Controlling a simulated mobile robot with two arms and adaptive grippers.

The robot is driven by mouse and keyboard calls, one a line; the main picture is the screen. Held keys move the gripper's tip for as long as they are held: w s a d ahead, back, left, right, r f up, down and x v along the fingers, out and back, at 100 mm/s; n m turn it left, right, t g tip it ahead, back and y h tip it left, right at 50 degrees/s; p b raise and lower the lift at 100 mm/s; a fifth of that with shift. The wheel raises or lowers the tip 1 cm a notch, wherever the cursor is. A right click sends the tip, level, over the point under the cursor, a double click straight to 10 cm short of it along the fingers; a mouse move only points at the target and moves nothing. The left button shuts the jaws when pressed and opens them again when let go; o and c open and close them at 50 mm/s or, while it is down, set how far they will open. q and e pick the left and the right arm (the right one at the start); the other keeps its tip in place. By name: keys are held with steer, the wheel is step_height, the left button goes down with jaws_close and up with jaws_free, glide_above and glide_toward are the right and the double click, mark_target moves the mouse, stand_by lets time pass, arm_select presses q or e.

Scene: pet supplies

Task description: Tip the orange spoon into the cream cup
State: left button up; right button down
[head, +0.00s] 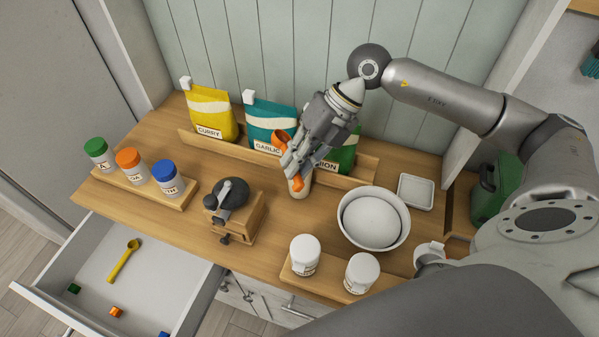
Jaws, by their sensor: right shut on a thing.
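The orange spoon (281,138) is in my right gripper (291,166), which is shut on it. One orange part shows at the left of the fingers, and another shows below them, in front of the cream cup. The cream cup (301,191) stands on the wooden counter directly below the gripper, mostly hidden by the fingers and spoon. I cannot tell whether the spoon touches the cup or whether anything is in the spoon. My left gripper is not in view.
Yellow (211,112), teal (269,122) and green (346,157) bags stand behind. A white bowl (402,232) stands right of the cup. A grinder (236,216) and a rack of jars (150,187) are left. An open drawer (180,262) holds a yellow spoon (122,262).

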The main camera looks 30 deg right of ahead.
step_height(320, 180, up, 3)
steer(key=h+p, duration=0.1)
steer(key=p, duration=0.1)
steer(key=h+p, duration=0.2)
steer(key=p, duration=0.1)
steer(key=shift+a+f+p, duration=0.1)
steer(key=shift+f+p, duration=0.1)
steer(key=shift+p, duration=0.15)
steer(key=shift+g+h, duration=0.3)
steer(key=shift+h, duration=0.1)
steer(key=r+h, duration=0.1)
steer(key=h, duration=0.2)
steer(key=shift+w+r+g, duration=0.1)
steer(key=shift+r+g, duration=0.1)
steer(key=shift+g, duration=0.1)
